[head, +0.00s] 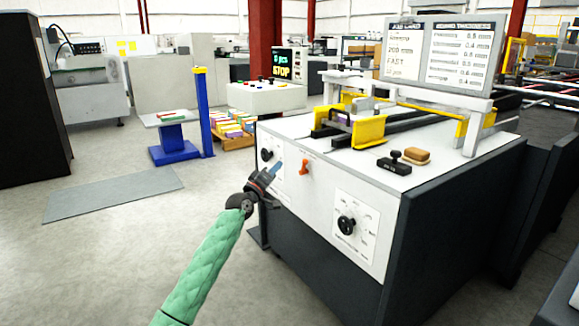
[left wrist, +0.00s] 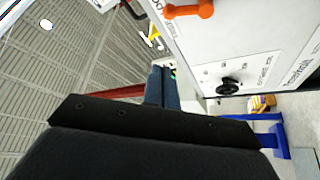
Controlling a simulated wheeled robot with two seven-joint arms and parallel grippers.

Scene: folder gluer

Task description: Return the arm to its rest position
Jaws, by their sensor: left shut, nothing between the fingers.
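My left gripper (head: 273,170) is shut and empty, in front of the machine's white front panel. My left arm in its green sleeve comes up from the bottom of the head view. The gripper is between a black knob (head: 266,155) on its left and an orange lever (head: 304,167) on its right. The shut fingers also show in the left wrist view (left wrist: 161,88), with the orange lever (left wrist: 190,10) and a black knob (left wrist: 229,87) beyond them. I cannot tell the exact gap to the panel. My right gripper is not in view.
The folder gluer (head: 300,126) has yellow guides (head: 368,132) on top and another knob (head: 347,225) on its front. A blue post (head: 204,115), a blue stand (head: 172,145) and a pallet of coloured boxes (head: 235,125) stand behind.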

